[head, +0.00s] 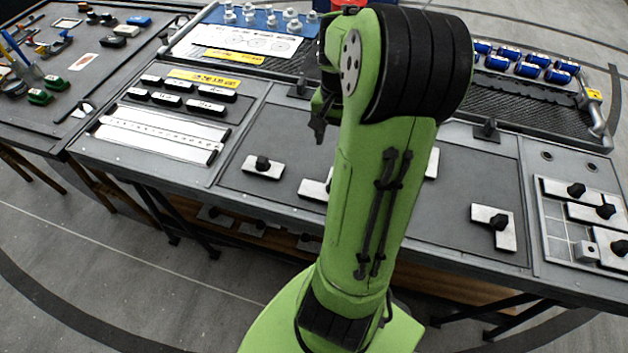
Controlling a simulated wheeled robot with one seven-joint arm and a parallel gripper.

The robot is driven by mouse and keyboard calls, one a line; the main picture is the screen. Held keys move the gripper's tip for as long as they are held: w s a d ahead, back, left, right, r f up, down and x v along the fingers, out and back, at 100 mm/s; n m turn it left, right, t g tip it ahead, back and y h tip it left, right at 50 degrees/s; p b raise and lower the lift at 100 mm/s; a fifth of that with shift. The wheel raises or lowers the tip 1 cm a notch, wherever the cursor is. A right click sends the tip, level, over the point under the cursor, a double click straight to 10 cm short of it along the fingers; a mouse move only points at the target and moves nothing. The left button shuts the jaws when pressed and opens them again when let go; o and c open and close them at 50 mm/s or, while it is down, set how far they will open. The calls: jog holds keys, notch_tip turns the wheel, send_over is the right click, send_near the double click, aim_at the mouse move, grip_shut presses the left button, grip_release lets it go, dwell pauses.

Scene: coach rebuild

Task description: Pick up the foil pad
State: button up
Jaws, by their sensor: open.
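Several pale silvery pieces with black knobs lie on the grey bench; I cannot tell for sure which is the foil pad. One flat rectangular piece (252,171) lies left of my arm. Another (312,190) is partly hidden behind my arm, and a third (433,162) shows only at its right edge. An L-shaped piece (507,236) lies to the right. My gripper (318,128) shows in part, dark, beside my green arm's upper end, above the bench. It is open, with nothing seen in it, and apart from these pieces.
A tray (548,240) at the right holds several knobbed pieces. A white ruled plate (158,134) and black labelled blocks (172,100) lie at the left. Bare grey bench (455,205) lies between the pieces.

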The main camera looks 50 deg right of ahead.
jog(key=b, duration=0.4)
send_near(312, 190)
jog(key=s+d+f, duration=0.1)
jog(key=f, duration=0.1)
jog(key=s+d+f, duration=0.1)
jog(key=f, duration=0.1)
jog(key=s+d+f, duration=0.2)
jog(key=shift+r, duration=0.1)
jog(key=shift+c, duration=0.2)
grip_shut()
